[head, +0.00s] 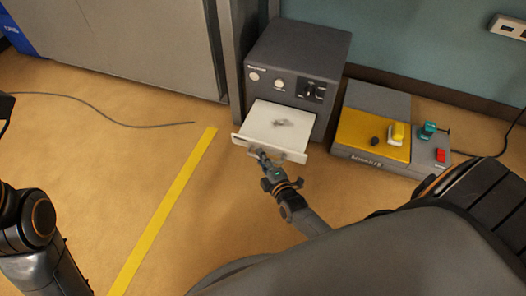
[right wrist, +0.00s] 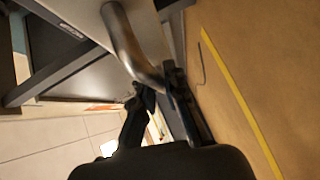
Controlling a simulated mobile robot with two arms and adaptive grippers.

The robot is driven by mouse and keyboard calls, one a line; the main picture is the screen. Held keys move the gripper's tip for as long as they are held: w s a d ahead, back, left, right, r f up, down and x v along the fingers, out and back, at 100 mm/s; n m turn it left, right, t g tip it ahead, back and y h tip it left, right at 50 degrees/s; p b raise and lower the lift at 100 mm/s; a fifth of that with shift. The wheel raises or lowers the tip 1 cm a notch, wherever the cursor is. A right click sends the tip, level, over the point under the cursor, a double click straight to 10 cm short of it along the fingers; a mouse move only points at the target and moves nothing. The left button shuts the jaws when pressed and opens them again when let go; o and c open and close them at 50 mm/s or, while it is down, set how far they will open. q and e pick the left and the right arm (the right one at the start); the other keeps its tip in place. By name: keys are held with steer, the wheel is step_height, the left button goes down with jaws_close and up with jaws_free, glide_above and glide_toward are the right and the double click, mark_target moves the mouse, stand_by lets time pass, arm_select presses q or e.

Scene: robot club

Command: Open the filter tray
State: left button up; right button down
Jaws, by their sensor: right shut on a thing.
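The filter tray (head: 262,124) is a white, shallow drawer that stands out from the lower front of a dark grey box (head: 300,48). A grey smudge lies on its white surface. My right gripper (head: 262,156) is at the tray's front edge, shut on its handle. In the right wrist view the handle (right wrist: 128,45) is a bent grey metal bar, and its end runs between the two fingers of the right gripper (right wrist: 158,88).
A yellow and grey unit (head: 372,135) with yellow, teal and red parts stands right of the box. A grey cabinet (head: 130,38) stands to the left. A yellow floor stripe (head: 165,208) and a thin cable (head: 120,123) lie on otherwise clear floor left of the tray.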

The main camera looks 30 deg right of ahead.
steer(key=c, duration=1.4)
jaws_free()
steer(key=shift+o, duration=0.2)
